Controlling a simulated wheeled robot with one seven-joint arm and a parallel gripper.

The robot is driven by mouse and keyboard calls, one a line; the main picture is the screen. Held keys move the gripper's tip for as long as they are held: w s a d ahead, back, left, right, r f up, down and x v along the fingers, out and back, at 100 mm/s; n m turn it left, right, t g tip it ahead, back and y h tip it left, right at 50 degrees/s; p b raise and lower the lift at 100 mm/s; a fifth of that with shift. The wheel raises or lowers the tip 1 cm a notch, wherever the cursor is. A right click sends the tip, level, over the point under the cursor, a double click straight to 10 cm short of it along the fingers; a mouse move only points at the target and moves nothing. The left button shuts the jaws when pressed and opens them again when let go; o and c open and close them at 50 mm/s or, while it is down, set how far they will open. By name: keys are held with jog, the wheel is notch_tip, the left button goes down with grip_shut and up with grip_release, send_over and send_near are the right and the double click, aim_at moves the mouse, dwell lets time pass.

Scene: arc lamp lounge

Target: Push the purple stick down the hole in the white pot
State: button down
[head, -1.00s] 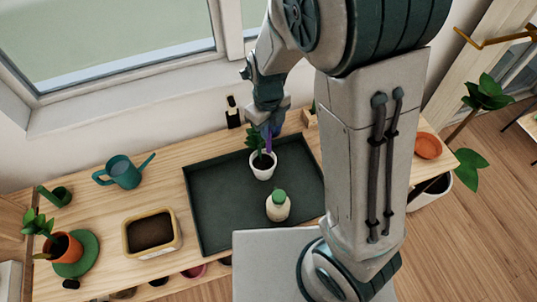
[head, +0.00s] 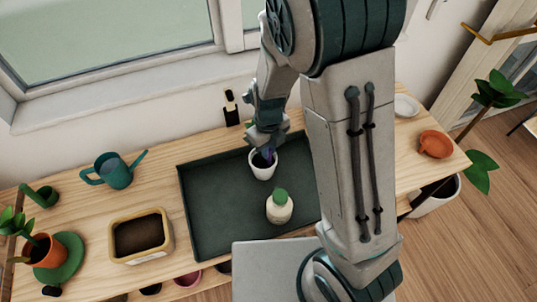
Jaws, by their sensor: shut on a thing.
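The white pot (head: 263,171) stands on the dark green tray (head: 215,215), near its back edge. My gripper (head: 267,144) is just above the pot's rim and is shut on the purple stick (head: 269,155). Only a short piece of the stick shows, at the pot's mouth. The hole in the soil is hard to make out, so I cannot tell how far the stick is in it. The plant's leaves are mostly hidden by my gripper.
A cream bottle with a green cap (head: 279,207) stands in front of the pot on the tray. Left of the tray are a soil-filled tub (head: 142,252), a teal watering can (head: 115,172) and a potted plant (head: 45,252). An orange dish (head: 434,145) is far right. The tray's left part is clear.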

jog(key=shift+f, duration=0.65)
jog(key=shift+f+b, duration=0.15)
jog(key=shift+b, duration=0.15)
jog(key=c, duration=1.4)
grip_release()
jog(key=shift+c, duration=0.2)
notch_tip(320, 180, up, 12)
jog(key=shift+r, duration=0.25)
